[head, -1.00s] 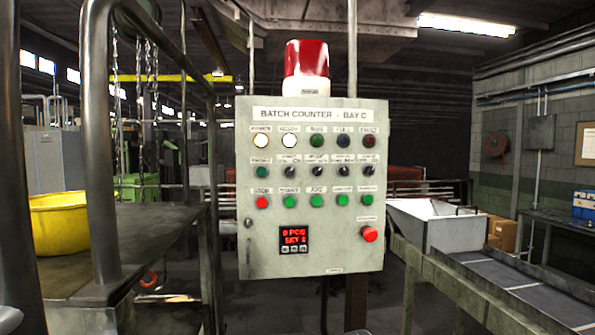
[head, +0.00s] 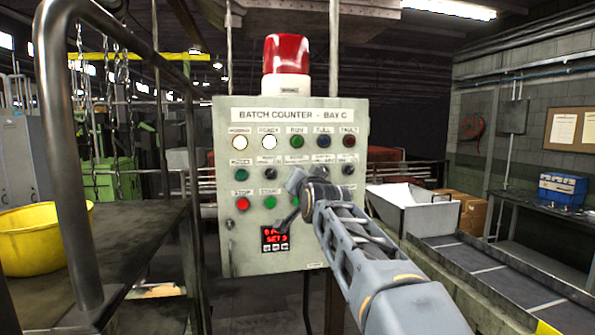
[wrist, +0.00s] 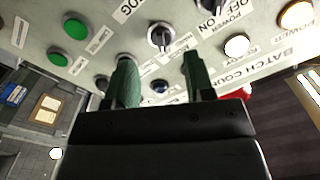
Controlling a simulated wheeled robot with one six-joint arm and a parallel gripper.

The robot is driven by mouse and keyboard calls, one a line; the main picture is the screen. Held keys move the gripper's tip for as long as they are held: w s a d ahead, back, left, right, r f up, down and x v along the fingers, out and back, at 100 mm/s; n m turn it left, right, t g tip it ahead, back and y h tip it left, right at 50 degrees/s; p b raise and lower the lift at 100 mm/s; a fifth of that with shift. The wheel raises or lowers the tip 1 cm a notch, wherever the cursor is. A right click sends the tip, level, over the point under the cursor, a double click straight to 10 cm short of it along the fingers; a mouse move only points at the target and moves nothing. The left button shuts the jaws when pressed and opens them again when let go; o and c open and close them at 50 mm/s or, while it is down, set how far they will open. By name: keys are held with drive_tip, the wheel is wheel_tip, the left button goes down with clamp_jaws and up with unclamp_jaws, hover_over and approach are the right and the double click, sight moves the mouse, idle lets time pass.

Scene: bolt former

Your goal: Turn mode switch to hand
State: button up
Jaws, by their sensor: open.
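The grey control panel (head: 345,240) headed "BATCH COUNTER - BAY C" faces me. Its middle row has several black selector knobs, one of them (head: 270,174) clear of my arm. Small labels are too blurred to tell which is the mode switch. In the wrist view a black selector knob (wrist: 160,37) with a pale pointer lies beyond the fingers, and another (wrist: 212,4) sits at the top edge. My gripper (head: 291,200) is in front of the panel's lower middle; its two green fingers (wrist: 160,80) are apart and empty. A blue lamp (wrist: 160,87) shows between them.
A red beacon (head: 286,55) tops the panel. The red stop button (head: 243,204) and red display (head: 275,238) are left of my arm, which hides some lower buttons. A metal rail (head: 75,160) and yellow bowl (head: 40,240) stand left; a conveyor (head: 490,275) runs right.

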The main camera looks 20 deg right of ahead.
drive_tip(key=p+x, duration=0.1)
drive_tip(key=x, duration=0.5)
drive_tip(key=shift+a, duration=0.1)
drive_tip(key=c, duration=0.8)
drive_tip(key=shift+f+n, duration=0.15)
drive_tip(key=shift+n, duration=0.15)
drive_tip(key=shift+d+n+b, duration=0.15)
drive_tip(key=shift+n+b, duration=1.15)
drive_tip(key=shift+n, duration=0.55)
drive_tip(key=shift+d+n+b, duration=0.15)
drive_tip(key=shift+n+b, duration=1.15)
drive_tip(key=shift+n, duration=0.6)
drive_tip(key=shift+d+n+b, duration=0.15)
drive_tip(key=shift+n+b, duration=1.15)
drive_tip(key=shift+n, duration=0.85)
